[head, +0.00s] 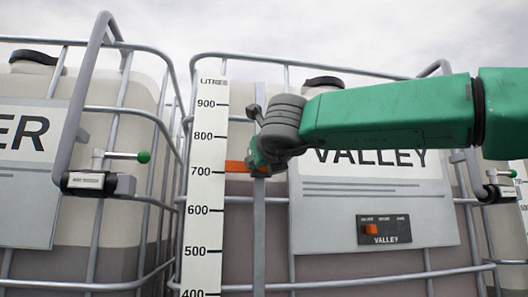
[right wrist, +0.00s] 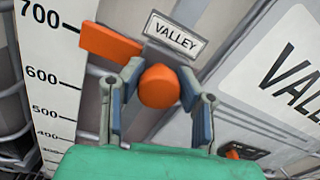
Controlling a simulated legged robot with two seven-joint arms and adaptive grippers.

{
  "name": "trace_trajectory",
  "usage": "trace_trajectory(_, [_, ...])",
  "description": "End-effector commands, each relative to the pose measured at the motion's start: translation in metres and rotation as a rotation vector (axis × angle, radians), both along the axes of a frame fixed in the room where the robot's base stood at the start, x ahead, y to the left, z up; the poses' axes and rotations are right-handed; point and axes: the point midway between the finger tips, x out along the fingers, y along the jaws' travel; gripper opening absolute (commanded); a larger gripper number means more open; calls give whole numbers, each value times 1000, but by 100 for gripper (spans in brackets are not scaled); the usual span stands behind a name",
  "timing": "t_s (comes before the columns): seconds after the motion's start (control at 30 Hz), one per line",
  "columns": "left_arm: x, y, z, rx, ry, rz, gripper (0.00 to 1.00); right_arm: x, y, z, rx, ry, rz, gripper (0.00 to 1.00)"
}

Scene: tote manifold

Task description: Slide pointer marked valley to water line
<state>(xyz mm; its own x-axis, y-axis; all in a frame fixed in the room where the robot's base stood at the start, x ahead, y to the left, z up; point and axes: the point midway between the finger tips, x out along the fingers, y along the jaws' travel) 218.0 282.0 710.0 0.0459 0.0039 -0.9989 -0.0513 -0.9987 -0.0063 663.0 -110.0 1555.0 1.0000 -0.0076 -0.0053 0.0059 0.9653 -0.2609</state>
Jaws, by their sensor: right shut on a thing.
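The orange pointer (head: 236,166) lies across the right edge of the white litre scale (head: 203,220), close beside the 700 mark. In the right wrist view, its orange flag (right wrist: 108,42) and round orange knob (right wrist: 159,86) show beside a plate reading VALLEY (right wrist: 175,37). My right gripper (head: 262,160) is at the pointer, its fingers (right wrist: 158,98) on either side of the knob and shut on it. The VALLEY tote (head: 240,230) has a darker lower part, whose upper edge shows near the 600 mark, below the pointer. My left gripper is not in view.
A grey vertical rail (head: 259,240) runs down beside the scale. Metal cage bars cross the tote. A VALLEY sign (head: 375,185) and a small panel with an orange switch (head: 384,229) are at right. Another tote with a green-knobbed fitting (head: 143,157) stands left.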

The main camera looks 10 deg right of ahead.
Motion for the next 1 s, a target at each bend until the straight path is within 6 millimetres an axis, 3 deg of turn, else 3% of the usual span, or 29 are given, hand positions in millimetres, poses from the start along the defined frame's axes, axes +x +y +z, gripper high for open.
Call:
trace_trajectory(0.23, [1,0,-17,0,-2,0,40,-4,3,-16,1,-5,7,0])
trace_trajectory(0.57, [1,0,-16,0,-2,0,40,-5,3,-15,1,-6,7,0])
trace_trajectory(0.6, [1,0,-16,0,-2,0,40,-5,3,-15,1,-6,7,36])
trace_trajectory(0.67, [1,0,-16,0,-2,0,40,-5,3,-15,1,-6,6,52])
trace_trajectory(1.0, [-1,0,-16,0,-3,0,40,-2,2,-18,0,-2,5,52])
